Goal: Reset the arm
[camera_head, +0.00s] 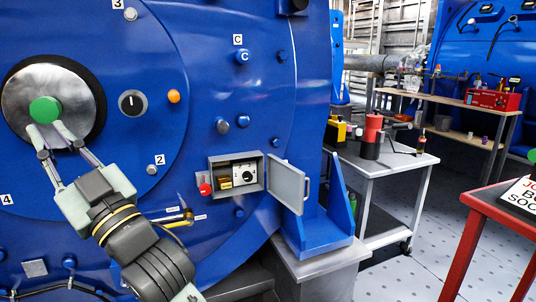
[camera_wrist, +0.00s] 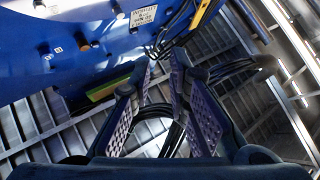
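My gripper (camera_head: 50,138) is raised in front of the blue motor housing (camera_head: 205,70) at the left of the head view. Its fingertips overlap the lower part of a silver disc (camera_head: 22,98) with a green round centre (camera_head: 45,109). I cannot tell from this whether they touch it. In the wrist view my gripper (camera_wrist: 162,68) has its two fingers apart, with nothing between them. Behind the fingers are dark cables and metal grating, with the blue housing (camera_wrist: 60,60) at the upper left.
A small grey box (camera_head: 237,158) on the housing has its door (camera_head: 287,184) standing open. A grey cart (camera_head: 385,162) carries red and black items. A red-edged table (camera_head: 500,206) is at the right. Patterned floor (camera_head: 420,258) is clear between them.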

